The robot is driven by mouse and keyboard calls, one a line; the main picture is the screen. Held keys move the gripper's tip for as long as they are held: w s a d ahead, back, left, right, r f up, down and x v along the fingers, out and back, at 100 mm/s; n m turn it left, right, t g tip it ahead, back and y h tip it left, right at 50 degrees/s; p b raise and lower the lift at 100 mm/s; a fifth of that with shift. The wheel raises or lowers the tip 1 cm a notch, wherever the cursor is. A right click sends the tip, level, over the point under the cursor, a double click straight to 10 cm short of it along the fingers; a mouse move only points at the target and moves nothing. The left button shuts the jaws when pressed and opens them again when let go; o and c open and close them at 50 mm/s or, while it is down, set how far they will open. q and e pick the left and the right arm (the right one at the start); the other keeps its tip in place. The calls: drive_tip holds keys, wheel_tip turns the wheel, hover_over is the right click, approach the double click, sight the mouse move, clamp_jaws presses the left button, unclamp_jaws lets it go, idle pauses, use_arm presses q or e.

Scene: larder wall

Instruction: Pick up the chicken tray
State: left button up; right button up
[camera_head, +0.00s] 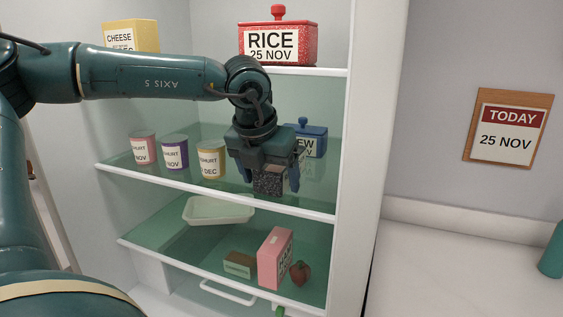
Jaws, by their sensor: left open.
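No label that I can read says chicken. A shallow pale tray (218,220) lies on the lower glass shelf at the back left, and it looks empty. A pink box (270,260) stands on the same shelf to the right; its side label is too small to read. My left gripper (268,186) hangs pointing down in front of the middle shelf, fingers apart, above and apart from the tray and the pink box. A dark speckled patch shows between its fingers; I cannot tell what it is. My right gripper is not in view.
A small brown-and-green block (239,264) and a reddish fruit (300,273) flank the pink box. Yoghurt pots (175,153) and a blue lidded container (309,140) stand on the middle shelf. A rice tin (278,42) and cheese box (132,36) are above. A calendar (508,128) reads 25 NOV.

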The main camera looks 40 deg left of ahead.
use_arm(q)
drive_tip(key=shift+c, duration=0.4)
drive_tip(key=c, duration=1.3)
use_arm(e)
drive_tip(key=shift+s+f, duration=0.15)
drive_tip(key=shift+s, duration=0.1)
use_arm(q)
drive_tip(key=shift+r, duration=0.1)
